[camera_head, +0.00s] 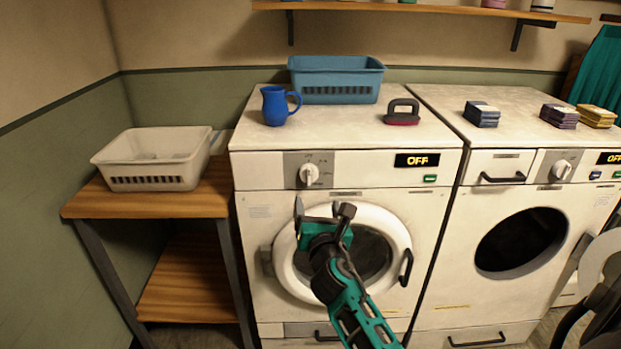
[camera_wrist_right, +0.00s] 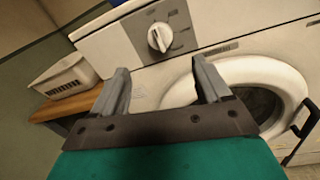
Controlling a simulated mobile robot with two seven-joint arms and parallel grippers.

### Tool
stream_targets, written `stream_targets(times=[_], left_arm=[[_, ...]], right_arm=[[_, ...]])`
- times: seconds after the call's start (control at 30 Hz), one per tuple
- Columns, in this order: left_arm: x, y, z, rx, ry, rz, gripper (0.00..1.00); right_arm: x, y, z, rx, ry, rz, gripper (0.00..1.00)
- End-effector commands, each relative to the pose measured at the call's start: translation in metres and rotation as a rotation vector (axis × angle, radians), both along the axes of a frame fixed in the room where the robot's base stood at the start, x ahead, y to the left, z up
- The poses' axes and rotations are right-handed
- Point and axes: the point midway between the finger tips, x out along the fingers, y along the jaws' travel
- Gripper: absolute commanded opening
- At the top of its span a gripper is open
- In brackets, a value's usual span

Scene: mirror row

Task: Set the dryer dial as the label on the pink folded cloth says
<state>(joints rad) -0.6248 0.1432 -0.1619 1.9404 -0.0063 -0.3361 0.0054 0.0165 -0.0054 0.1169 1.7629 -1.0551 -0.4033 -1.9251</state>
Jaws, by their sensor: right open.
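The left machine's white dial (camera_head: 309,174) sits on a grey panel with marks too small to read; it also shows in the right wrist view (camera_wrist_right: 160,38). The display (camera_head: 416,160) beside it reads OFF. The right machine has a similar dial (camera_head: 562,169). Folded cloths on the right machine look dark blue (camera_head: 481,114), purple (camera_head: 559,116) and yellow (camera_head: 596,116), with pale labels on top that I cannot read. I see no clearly pink cloth. My right gripper (camera_head: 322,208) is open and empty, below and in front of the left dial. My left gripper is out of view.
A blue jug (camera_head: 275,106), a blue basket (camera_head: 335,80) and a dark-handled red-based object (camera_head: 402,112) stand on the left machine. A white basket (camera_head: 152,159) is on the wooden table (camera_head: 150,205). The left machine's round door (camera_head: 400,235) is shut; the right machine's opening (camera_head: 521,240) is uncovered.

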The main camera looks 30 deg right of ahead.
Motion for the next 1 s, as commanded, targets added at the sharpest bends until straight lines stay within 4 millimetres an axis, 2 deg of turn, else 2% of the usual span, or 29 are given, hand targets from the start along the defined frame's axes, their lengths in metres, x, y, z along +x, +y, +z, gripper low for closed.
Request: stream_targets(times=[0.17,0.6,0.8,1.0], left_arm=[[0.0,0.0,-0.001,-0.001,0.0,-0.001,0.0],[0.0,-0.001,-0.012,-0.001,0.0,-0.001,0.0],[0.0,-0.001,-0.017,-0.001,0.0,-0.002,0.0],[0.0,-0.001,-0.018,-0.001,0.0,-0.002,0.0]], right_arm=[[0.017,-0.009,0.002,-0.014,0.002,-0.003,0.76],[0.088,-0.045,0.0,-0.011,0.001,-0.003,0.76],[0.108,-0.054,0.0,-0.009,0.003,-0.002,0.76],[0.114,-0.057,0.0,-0.01,0.003,0.0,0.76]])
